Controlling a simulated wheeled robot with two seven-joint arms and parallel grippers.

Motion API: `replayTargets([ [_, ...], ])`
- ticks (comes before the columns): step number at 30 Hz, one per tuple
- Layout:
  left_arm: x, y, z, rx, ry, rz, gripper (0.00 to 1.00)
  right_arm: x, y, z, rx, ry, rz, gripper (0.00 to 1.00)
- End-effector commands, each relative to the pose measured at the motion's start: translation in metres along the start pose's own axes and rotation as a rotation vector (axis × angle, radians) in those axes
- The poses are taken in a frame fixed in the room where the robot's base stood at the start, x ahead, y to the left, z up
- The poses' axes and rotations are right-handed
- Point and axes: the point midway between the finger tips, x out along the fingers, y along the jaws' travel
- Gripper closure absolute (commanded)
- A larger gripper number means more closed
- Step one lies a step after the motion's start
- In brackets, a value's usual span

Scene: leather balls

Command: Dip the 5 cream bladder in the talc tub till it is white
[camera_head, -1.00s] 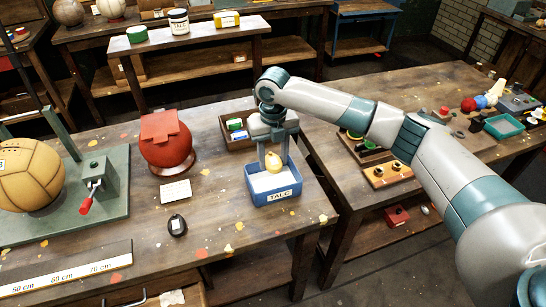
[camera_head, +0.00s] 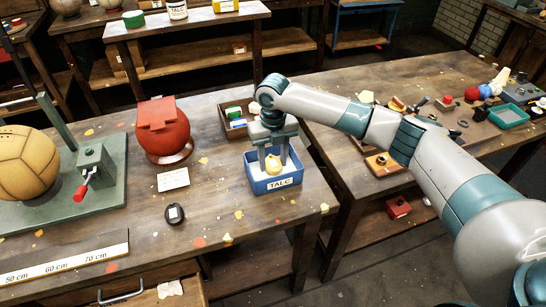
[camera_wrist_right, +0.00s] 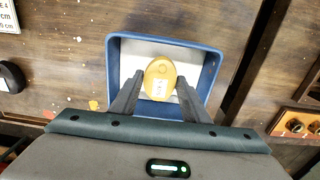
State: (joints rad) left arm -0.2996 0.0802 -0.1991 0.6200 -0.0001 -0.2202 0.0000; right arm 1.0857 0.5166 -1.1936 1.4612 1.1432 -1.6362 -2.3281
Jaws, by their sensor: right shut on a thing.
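The cream bladder (camera_head: 273,165) is a small yellowish ball, and it carries a pale label in the right wrist view (camera_wrist_right: 160,79). My right gripper (camera_head: 273,158) is shut on it from above, with one finger on each side. It holds the bladder down inside the blue talc tub (camera_head: 279,183), marked TALC. White powder shows inside the tub around the bladder in the right wrist view. The visible side of the bladder is yellow, not white. Its underside is hidden, so I cannot tell whether it touches the powder. My left gripper is not in view.
A red ball-shaped object (camera_head: 163,135) on a stand is left of the tub. A small brown box (camera_head: 236,122) is behind it. A dark round item (camera_head: 175,214) and a white card (camera_head: 173,179) lie on the table. The front of the table near the tub is clear.

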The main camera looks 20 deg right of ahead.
Motion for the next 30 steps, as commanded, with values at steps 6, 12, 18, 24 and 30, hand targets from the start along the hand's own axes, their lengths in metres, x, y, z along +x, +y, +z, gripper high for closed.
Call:
replayTargets([
  [6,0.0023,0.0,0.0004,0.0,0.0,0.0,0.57,0.006,0.0,0.0004,0.0,-0.001,0.0,0.81],
  [12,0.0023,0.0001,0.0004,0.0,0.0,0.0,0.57,0.0066,0.0,0.0004,0.0,-0.001,0.0,0.81],
  [18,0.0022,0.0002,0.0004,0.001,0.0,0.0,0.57,0.0065,0.0,0.0003,0.0,-0.001,0.0,0.81],
  [24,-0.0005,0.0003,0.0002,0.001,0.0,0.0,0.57,0.0081,0.0,0.0003,0.0,-0.001,0.0,0.81],
  [30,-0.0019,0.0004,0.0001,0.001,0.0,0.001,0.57,0.0107,-0.0001,0.0003,0.0,-0.001,0.0,0.81],
])
